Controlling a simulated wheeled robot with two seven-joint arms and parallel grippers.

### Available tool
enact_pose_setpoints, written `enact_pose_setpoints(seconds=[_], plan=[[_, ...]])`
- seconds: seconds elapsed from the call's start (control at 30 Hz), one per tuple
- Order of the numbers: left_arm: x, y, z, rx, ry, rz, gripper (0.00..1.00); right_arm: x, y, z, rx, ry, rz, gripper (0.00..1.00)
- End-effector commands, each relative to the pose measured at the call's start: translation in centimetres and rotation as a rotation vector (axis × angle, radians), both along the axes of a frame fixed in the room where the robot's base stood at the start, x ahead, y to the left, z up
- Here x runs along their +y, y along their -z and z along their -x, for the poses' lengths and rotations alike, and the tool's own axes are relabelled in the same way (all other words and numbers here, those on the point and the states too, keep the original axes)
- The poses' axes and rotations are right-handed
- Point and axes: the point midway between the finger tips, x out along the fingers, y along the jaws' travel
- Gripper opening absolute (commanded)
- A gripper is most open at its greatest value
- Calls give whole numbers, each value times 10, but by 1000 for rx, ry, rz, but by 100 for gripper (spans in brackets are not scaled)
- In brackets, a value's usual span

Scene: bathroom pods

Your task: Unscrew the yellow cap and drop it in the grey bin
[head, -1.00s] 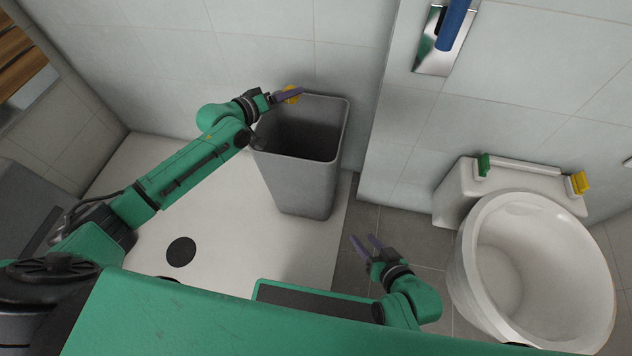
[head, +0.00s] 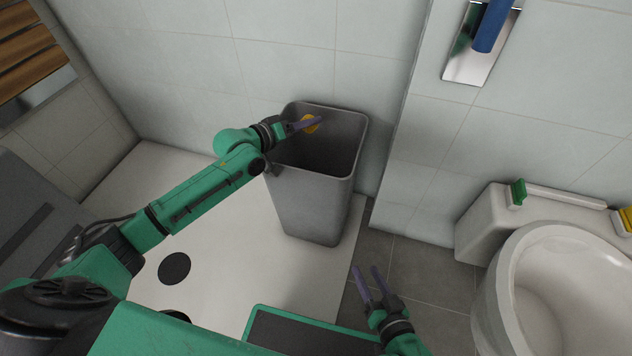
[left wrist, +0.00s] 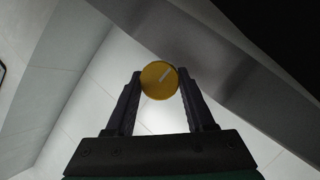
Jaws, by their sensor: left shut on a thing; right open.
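The yellow cap (head: 312,123) is a small round disc with a pale line across its face. My left gripper (head: 307,124) is shut on it. In the left wrist view the cap (left wrist: 159,80) sits between the two fingertips. In the head view the gripper and cap are over the opening of the grey bin (head: 317,205), near its back left rim. How deep they are relative to the rim is hard to tell. My right gripper (head: 370,285) is open and empty, low over the grey floor tiles.
A white toilet (head: 545,285) stands at the right, with a green block (head: 518,192) and a yellow block (head: 627,220) at its tank. A blue-handled tool (head: 490,28) is at the wall plate above. The bin stands on a white shower tray (head: 225,255).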

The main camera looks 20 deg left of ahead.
Motion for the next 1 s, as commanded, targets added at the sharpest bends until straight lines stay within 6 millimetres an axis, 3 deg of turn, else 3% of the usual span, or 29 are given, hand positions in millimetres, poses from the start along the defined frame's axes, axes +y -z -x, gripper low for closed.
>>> enact_pose_setpoints(seconds=[0.03, 0.1, 0.27, 0.37, 0.4, 0.53, 1.0], plan=[[0, 0, 0, 0, 0, 0, 65, 0, 0, 0, 0, 0, 0, 50], [0, 0, 0, 0, 0, 0, 89, 0, 0, 0, 1, 0, 0, 50], [0, 0, 0, 0, 0, 0, 89, 0, 0, 0, 1, 0, 0, 50], [0, 0, 0, 1, 1, 0, 89, -6, -11, 1, 1, -3, -12, 50], [0, 0, 1, 1, 1, 0, 89, -1, -1, 1, 4, -2, 0, 50], [7, -4, 9, 3, -2, -2, 89, 0, -8, 0, 8, -6, 6, 50], [62, -39, 98, 7, -3, -7, 89, -1, -67, 1, 70, -49, 54, 50]])
